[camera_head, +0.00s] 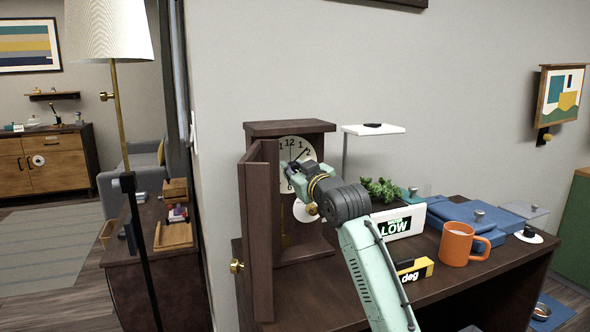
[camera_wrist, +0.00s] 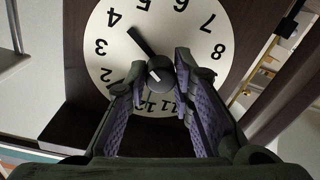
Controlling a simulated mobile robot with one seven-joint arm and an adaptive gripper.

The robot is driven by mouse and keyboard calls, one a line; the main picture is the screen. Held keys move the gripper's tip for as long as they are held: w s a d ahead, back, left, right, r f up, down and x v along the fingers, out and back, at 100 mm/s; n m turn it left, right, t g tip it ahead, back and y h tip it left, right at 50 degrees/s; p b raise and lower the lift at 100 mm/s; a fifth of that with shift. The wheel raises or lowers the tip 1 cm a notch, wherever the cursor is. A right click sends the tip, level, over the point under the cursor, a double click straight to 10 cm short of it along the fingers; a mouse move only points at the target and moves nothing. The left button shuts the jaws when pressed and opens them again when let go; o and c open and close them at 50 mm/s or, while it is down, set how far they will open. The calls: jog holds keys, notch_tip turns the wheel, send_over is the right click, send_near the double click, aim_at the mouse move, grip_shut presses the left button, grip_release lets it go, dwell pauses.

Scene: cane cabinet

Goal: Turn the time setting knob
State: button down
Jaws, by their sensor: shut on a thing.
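A dark wooden clock (camera_head: 290,128) stands on the cabinet top with its door (camera_head: 257,230) swung open toward me. Its white dial (camera_head: 290,146) is partly hidden behind my arm. In the wrist view the dial (camera_wrist: 108,62) appears upside down, with a black hand pointing near the 4. A round dark knob (camera_wrist: 160,74) with a light mark sits at the dial's centre. My gripper (camera_head: 298,172) is at the clock face; in the wrist view its fingertips (camera_wrist: 161,78) are shut on the knob, one on each side.
The open clock door with a brass knob (camera_head: 236,266) stands just left of my arm. A lamp (camera_head: 373,130) stands behind.

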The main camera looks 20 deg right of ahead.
jog(key=m+p, duration=0.2)
jog(key=m, duration=0.4)
jog(key=shift+m+p, duration=0.3)
jog(key=shift+p, duration=0.05)
jog(key=m+p, duration=0.2)
jog(key=m, duration=0.2)
jog(key=shift+m, duration=0.4)
jog(key=c, duration=1.4)
grip_release()
jog(key=shift+o, duration=0.2)
jog(key=s, duration=1.2)
jog(key=shift+d+f, duration=0.2)
jog(key=shift+d, duration=0.1)
